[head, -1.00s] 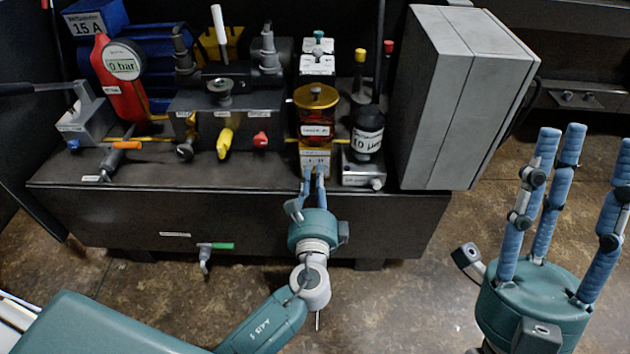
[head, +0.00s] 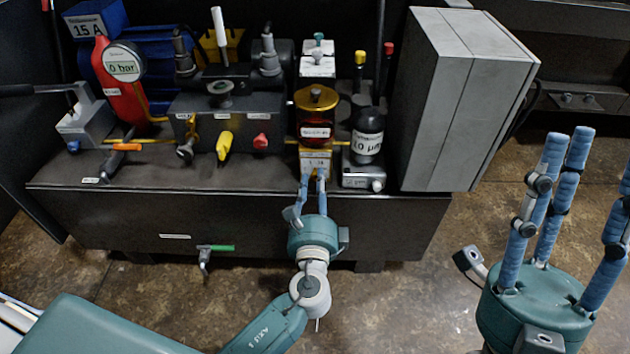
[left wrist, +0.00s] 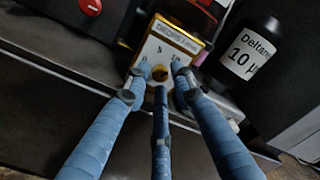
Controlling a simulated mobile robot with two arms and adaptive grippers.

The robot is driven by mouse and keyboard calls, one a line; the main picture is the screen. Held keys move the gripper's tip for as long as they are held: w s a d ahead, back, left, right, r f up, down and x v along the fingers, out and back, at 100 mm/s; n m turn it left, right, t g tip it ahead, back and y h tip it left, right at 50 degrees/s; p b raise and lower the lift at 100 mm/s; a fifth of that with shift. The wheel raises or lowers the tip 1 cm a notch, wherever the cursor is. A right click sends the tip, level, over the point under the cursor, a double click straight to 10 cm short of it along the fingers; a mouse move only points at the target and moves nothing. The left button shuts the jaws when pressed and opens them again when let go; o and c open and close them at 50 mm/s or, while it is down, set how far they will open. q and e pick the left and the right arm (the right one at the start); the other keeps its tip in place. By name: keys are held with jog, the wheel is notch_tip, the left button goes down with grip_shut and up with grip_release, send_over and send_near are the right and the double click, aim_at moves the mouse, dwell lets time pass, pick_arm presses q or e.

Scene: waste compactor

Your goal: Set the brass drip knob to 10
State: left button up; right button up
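The brass drip knob (left wrist: 160,73) shows small in the left wrist view, low on a white dial face with 0, 5 and 10 marks in a brass-coloured frame. The dial (head: 316,162) also shows in the head view, below an amber cup with a brass lid. I cannot read the knob's setting. My left gripper (head: 312,178) is in front of the dial. In the left wrist view its fingertips (left wrist: 157,86) are spread, one at each side of the knob and one below; I cannot tell if any touches. My right gripper (head: 585,165) is open and empty, fingers up.
A black filter bowl (head: 367,140) marked 10 µm stands close right of the dial, beside a big grey cabinet (head: 460,100). Left are a red knob (head: 261,141) and a yellow handle (head: 224,146). A green-handled valve (head: 216,247) sticks out of the bench front. Floor in front is open.

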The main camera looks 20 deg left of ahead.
pick_arm(q)
jog(key=v, duration=1.1)
jog(key=shift+d, duration=0.1)
